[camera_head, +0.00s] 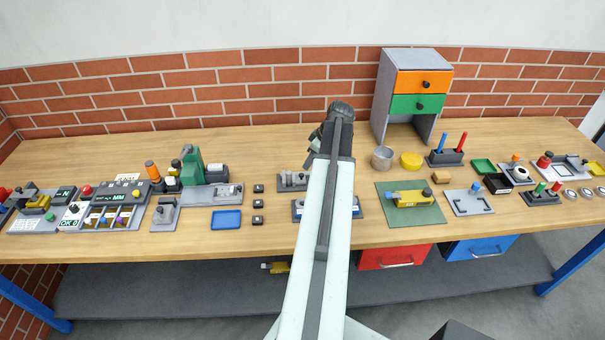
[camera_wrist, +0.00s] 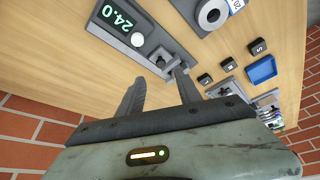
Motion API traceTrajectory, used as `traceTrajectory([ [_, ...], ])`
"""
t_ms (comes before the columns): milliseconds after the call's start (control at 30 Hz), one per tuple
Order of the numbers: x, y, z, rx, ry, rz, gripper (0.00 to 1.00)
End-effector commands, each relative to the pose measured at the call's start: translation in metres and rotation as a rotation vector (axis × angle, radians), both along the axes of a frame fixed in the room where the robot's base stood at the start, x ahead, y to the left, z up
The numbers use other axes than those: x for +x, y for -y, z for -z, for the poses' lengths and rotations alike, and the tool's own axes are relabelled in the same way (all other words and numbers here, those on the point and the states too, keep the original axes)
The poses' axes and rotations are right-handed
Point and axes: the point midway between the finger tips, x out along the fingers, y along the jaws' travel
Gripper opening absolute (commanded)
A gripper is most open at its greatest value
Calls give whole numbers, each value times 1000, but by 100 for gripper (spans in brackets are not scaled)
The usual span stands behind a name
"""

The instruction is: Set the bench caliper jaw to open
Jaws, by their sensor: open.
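The bench caliper, seemingly the grey device with a lit readout of 24.0, shows in the wrist view (camera_wrist: 151,45) at the top, with a round pale knob and a dark jaw piece (camera_wrist: 165,61). In the head view its left part (camera_head: 292,180) shows at mid bench; my arm hides the rest. My gripper is open and empty in the wrist view (camera_wrist: 160,80), its two fingers apart with tips close to the jaw piece. Contact cannot be told. In the head view my gripper (camera_head: 314,152) is small and partly hidden, above the caliper's right part.
A device with a round ring (camera_wrist: 212,14) lies beside the caliper. Several black buttons (camera_head: 258,204) and a blue tray (camera_head: 226,220) lie to the left. A drawer cabinet (camera_head: 418,60) stands at the back right. A green mat (camera_head: 427,217) with a yellow piece lies right.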

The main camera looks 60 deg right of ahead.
Motion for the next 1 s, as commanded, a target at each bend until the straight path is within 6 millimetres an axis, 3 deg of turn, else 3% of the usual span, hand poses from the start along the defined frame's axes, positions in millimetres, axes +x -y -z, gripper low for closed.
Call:
traceTrajectory([
  [167,3,-1,9,1,-1,0,41],
  [600,28,-2,73,1,-1,1,41],
  [900,30,-2,72,2,-1,1,41],
  [1000,29,-2,72,1,-1,3,14],
])
